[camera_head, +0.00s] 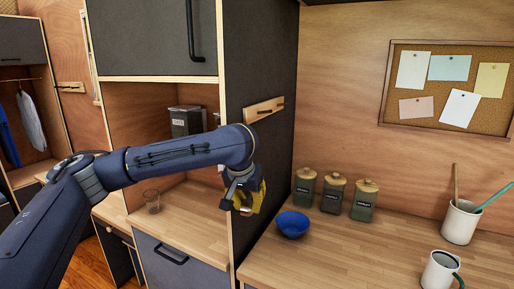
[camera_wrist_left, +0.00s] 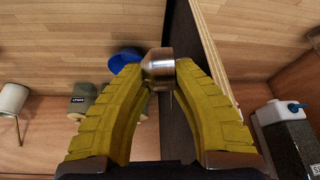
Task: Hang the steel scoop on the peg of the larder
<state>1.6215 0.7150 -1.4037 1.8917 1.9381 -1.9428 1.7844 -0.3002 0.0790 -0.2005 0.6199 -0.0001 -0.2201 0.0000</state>
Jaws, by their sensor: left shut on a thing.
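In the left wrist view, the steel scoop (camera_wrist_left: 158,66) is a small shiny metal piece between the tips of my yellow fingers. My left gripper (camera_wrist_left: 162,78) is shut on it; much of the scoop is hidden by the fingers. In the head view, my left gripper (camera_head: 246,200) is beside the lower part of the larder's dark side panel (camera_head: 260,62), and the scoop is hard to make out there. The wooden peg rail (camera_head: 264,110) is fixed to that panel, above the gripper. My right gripper is not in view.
A blue bowl (camera_head: 292,224) stands on the counter (camera_head: 330,260) close to my left gripper. Several lidded canisters (camera_head: 333,194) stand behind it. A utensil crock (camera_head: 461,222) and a mug (camera_head: 440,270) are at right.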

